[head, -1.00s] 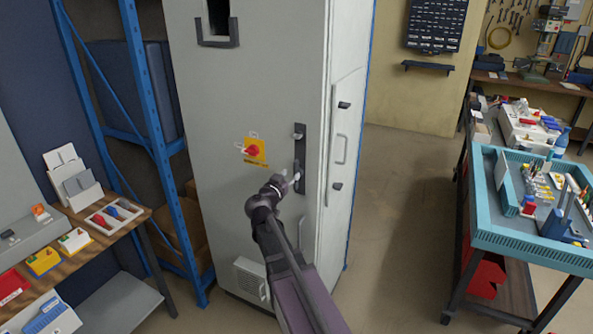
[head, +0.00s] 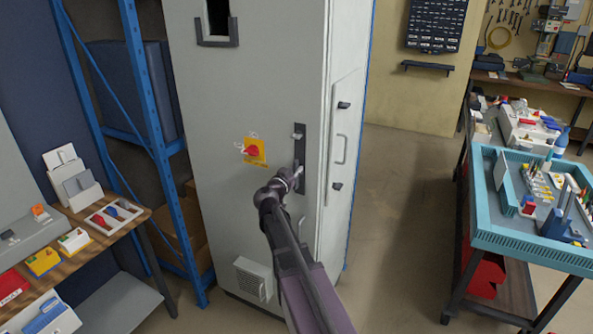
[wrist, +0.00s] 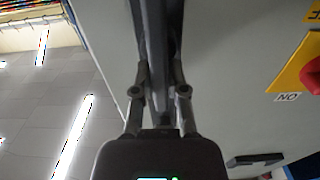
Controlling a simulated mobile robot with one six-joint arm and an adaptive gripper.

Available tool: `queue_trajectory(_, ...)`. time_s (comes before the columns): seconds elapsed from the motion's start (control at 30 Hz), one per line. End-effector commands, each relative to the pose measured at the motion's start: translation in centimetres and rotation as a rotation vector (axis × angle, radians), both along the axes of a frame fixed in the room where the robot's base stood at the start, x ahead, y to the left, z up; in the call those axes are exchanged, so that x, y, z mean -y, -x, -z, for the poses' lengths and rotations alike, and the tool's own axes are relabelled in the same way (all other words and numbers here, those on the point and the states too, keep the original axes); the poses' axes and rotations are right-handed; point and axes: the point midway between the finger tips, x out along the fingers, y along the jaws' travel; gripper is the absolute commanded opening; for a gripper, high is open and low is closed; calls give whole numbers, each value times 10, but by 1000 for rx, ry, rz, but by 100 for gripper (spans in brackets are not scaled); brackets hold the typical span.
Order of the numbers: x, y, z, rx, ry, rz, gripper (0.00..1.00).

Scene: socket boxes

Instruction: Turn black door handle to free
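The black door handle (head: 299,148) is a narrow upright lever on a dark plate, on the front of a tall grey cabinet (head: 215,105) near its right edge. My gripper (head: 296,176) is at the lower part of the handle and hides some of it. In the wrist view, the dark handle (wrist: 154,45) runs between the two fingers of my gripper (wrist: 159,75). The fingers lean inward and appear closed on its sides. The exact contact at the tips is hard to see.
A red rotary switch on a yellow plate (head: 253,151) sits left of the handle. The cabinet's right side has a pale pull handle (head: 341,149) and dark latches. Workbenches with a teal tray (head: 490,236) stand at right, a blue shelf frame (head: 160,150) at left. Floor between is clear.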

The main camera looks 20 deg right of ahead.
Motion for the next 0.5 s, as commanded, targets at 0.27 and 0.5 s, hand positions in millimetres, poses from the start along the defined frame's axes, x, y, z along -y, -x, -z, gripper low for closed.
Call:
queue_trajectory(0.27, 1, -1, 0, -3, 3, 0, 0)
queue_trajectory(0.5, -1, -2, 0, -39, 31, -1, 0)
